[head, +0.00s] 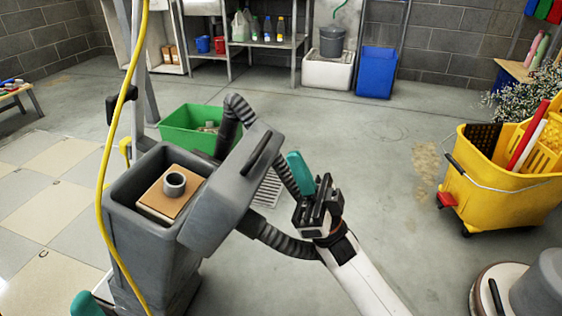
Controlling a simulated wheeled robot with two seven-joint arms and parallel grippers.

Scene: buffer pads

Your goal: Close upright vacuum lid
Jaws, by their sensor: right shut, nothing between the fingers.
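The upright vacuum (151,243) stands left of centre, a grey box-shaped body with an open top. Inside it sits a tan block with a grey ring (174,184). Its grey lid (230,187) stands open, swung out to the right side and tilted, with a dark handle on it. My right gripper (316,195) is just right of the lid, shut and empty. It looks apart from the lid, though the exact gap is hard to tell. Of my left arm, only a teal part that may be mine shows at the bottom left; the left gripper is not seen.
A yellow cord (121,105) runs down the vacuum's front. A ribbed hose (283,241) curves behind the lid and near my right arm. A green bin (187,128) stands behind. A yellow mop bucket (505,180) is at right. Floor between is clear.

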